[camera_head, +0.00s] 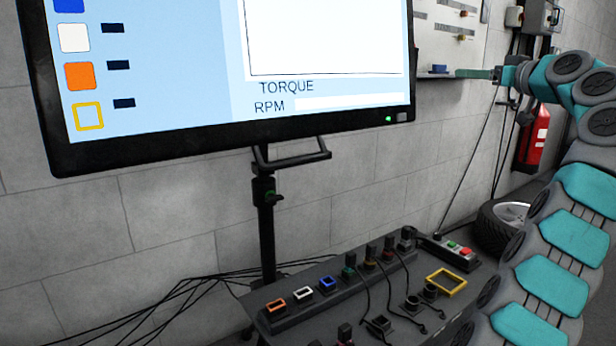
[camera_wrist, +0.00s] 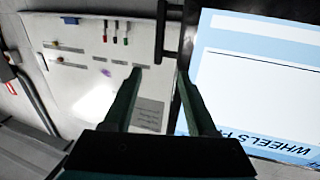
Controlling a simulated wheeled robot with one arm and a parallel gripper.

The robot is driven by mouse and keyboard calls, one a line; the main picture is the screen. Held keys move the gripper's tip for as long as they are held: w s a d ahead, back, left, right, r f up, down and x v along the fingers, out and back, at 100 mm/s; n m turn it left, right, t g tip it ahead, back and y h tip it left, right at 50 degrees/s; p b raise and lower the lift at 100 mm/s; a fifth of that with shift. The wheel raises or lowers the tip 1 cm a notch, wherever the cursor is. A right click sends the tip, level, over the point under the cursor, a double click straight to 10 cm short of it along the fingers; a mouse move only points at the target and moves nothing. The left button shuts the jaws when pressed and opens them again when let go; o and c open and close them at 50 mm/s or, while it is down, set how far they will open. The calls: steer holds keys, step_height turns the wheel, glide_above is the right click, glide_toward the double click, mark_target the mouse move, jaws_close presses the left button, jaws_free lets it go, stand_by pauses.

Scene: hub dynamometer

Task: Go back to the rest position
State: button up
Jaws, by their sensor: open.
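My gripper (camera_head: 497,74) is at the upper right in the head view, in front of the wall board and right of the monitor. It points left, with a blue object (camera_head: 439,69) on a small shelf just beyond its fingertips. In the wrist view my gripper (camera_wrist: 160,72) shows two green fingers apart, with nothing between them.
A large monitor (camera_head: 232,136) on a stand fills the upper left. A dark table (camera_head: 330,310) with several coloured connectors and cables stands below. A whiteboard (camera_wrist: 75,90), a red extinguisher (camera_head: 534,138) and a tyre (camera_head: 490,225) are at the right.

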steer(key=s+a+f+m+g+y, duration=0.1)
steer(key=s+a+f+g, duration=0.2)
steer(key=a, duration=0.4)
steer(key=a+f+g, duration=0.2)
steer(key=a+f, duration=0.3)
steer(key=a, duration=0.2)
steer(key=s+a+f+m+g+y, duration=0.1)
steer(key=s+a+f+g, duration=0.2)
steer(key=a, duration=0.4)
steer(key=s+a+f+g, duration=0.3)
steer(key=s+a+f, duration=0.4)
steer(key=f, duration=0.2)
steer(key=s+a+f+g+h, duration=0.2)
steer(key=s+f+g+h, duration=0.2)
steer(key=s+f, duration=1.2)
steer(key=s+d+f+m+g+h, duration=0.1)
steer(key=s+f, duration=0.4)
steer(key=s, duration=0.7)
steer(key=s+d+f+g+h+p, duration=0.1)
steer(key=s+d+f, duration=0.5)
steer(key=s, duration=0.6)
steer(key=shift+s+f+m+g+h, duration=0.2)
steer(key=shift+m+g+h, duration=0.2)
steer(key=shift+g+h, duration=0.6)
